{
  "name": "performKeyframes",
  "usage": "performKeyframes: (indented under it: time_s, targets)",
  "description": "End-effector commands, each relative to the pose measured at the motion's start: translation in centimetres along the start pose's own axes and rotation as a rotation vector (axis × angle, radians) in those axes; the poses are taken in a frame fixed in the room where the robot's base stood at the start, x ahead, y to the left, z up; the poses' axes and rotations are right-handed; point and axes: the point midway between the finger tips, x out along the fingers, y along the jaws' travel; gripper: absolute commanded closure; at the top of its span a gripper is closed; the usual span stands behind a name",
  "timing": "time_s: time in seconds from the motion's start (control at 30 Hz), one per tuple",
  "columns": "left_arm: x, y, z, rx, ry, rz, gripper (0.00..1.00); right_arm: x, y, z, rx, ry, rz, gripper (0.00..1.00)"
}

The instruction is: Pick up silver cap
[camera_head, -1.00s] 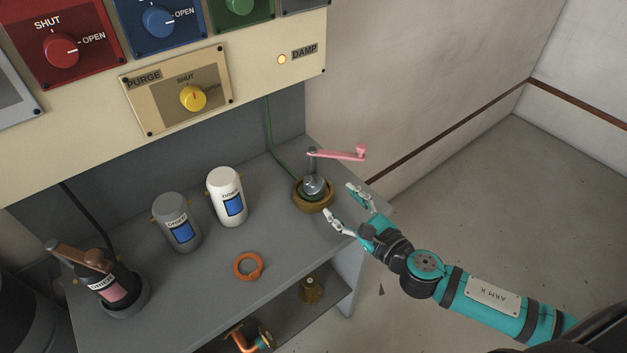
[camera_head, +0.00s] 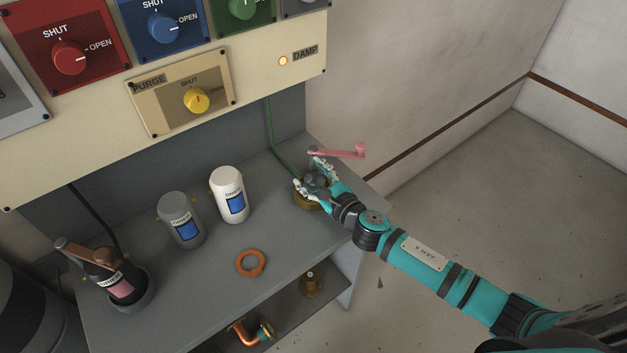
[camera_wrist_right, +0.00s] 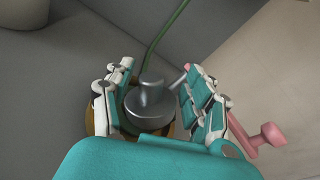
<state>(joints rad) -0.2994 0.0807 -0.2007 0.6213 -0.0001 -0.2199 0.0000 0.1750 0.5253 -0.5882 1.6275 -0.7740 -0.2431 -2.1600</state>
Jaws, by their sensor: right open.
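The silver cap (camera_wrist_right: 150,106) is a round grey metal piece with a smaller knob on top. It sits in a brass ring-shaped base (camera_head: 309,202) at the right end of the grey shelf. My right gripper (camera_head: 309,175) is open with its fingers on either side of the cap. In the right wrist view the cap shows between the two open fingers of the gripper (camera_wrist_right: 157,98), with a gap visible on the left. Contact on the right side cannot be told. In the head view the fingers partly hide the cap. My left gripper is not in view.
A pink crank handle (camera_head: 338,153) stands close beside the right gripper. A white canister (camera_head: 229,195), a grey canister (camera_head: 180,220) and an orange ring (camera_head: 251,263) are on the shelf. A green cable (camera_head: 270,135) runs behind the cap. The control panel (camera_head: 275,90) overhangs the back.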

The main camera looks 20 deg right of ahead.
Motion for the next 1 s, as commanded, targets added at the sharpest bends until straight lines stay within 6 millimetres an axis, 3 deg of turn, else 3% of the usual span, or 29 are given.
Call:
performKeyframes:
  time_s: [0.13,0.53,1.0]
  targets:
    - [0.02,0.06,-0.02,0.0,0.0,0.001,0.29,-0.03,-0.01,-0.02,0.0,0.0,0.0,0.45]
    - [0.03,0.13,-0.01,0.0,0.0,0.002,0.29,-0.07,-0.01,-0.11,0.0,0.002,0.0,0.97]
    - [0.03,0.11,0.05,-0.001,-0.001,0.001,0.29,-0.08,-0.03,-0.16,-0.001,0.003,-0.001,1.0]
